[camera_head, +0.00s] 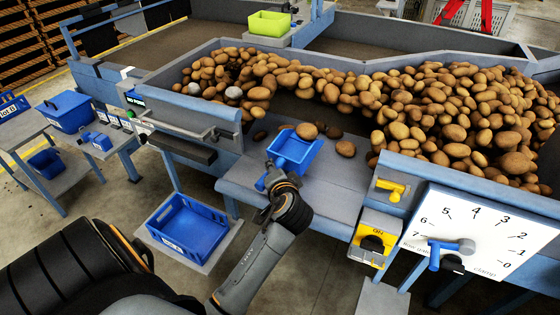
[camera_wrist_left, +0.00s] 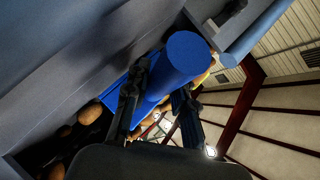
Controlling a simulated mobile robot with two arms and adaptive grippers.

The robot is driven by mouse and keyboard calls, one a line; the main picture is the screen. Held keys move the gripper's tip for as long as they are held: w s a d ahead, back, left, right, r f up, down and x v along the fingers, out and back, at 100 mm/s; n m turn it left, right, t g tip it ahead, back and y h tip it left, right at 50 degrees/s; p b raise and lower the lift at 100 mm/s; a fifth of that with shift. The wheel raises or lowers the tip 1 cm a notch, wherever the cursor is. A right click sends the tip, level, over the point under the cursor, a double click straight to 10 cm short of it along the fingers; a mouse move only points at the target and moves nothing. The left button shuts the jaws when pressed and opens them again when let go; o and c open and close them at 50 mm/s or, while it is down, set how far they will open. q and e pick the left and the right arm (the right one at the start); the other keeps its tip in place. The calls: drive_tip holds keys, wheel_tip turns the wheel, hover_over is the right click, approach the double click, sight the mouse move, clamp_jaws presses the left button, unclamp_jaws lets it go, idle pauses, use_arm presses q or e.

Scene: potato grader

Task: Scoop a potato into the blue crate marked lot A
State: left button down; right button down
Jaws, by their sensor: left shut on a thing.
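My left gripper (camera_head: 274,181) is shut on the handle of a blue scoop (camera_head: 293,151). The scoop is over the grey ledge in front of the potato bin, and its visible inside looks empty. In the left wrist view the round blue handle (camera_wrist_left: 187,58) sits between the fingers (camera_wrist_left: 158,105). A potato (camera_head: 307,131) is at the scoop's far lip; I cannot tell whether it touches. Another potato (camera_head: 345,148) lies on the ledge, right of the scoop. A blue crate (camera_head: 187,228) with a white label stands low, left of the ledge; its lettering is too small to read. My right gripper is out of view.
The large bin is heaped with potatoes (camera_head: 450,105). A yellow switch box (camera_head: 374,238) and a white dial panel (camera_head: 480,232) stand on the right. Other blue containers (camera_head: 66,111) are on the left tables. A green crate (camera_head: 269,24) is at the back.

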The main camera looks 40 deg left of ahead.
sight(256, 187)
use_arm(q)
drive_tip(key=s+p, duration=0.1)
drive_tip(key=s, duration=0.1)
drive_tip(key=s+r+p, duration=0.1)
drive_tip(key=s, duration=0.2)
drive_tip(key=s+p, duration=0.1)
drive_tip(key=s, duration=0.1)
drive_tip(key=shift+s+d+r, duration=0.3)
drive_tip(key=shift+d+r, duration=0.05)
drive_tip(key=shift+r, duration=0.05)
drive_tip(key=shift+s+d+r+p, duration=0.1)
drive_tip(key=shift+s+r+p, duration=0.1)
drive_tip(key=shift+s, duration=0.55)
drive_tip(key=shift+s+d+r+p, duration=0.1)
drive_tip(key=shift+s+p, duration=0.15)
drive_tip(key=shift+s, duration=0.55)
drive_tip(key=shift+s+r+p, duration=0.15)
drive_tip(key=shift+s+p, duration=0.05)
drive_tip(key=shift+s, duration=0.55)
drive_tip(key=s+a+p, duration=0.3)
drive_tip(key=s+a, duration=1)
drive_tip(key=a, duration=0.3)
drive_tip(key=s+a+p, duration=0.3)
drive_tip(key=s+a, duration=1)
drive_tip(key=a, duration=0.2)
drive_tip(key=shift+a+p, duration=0.35)
drive_tip(key=shift+p, duration=0.05)
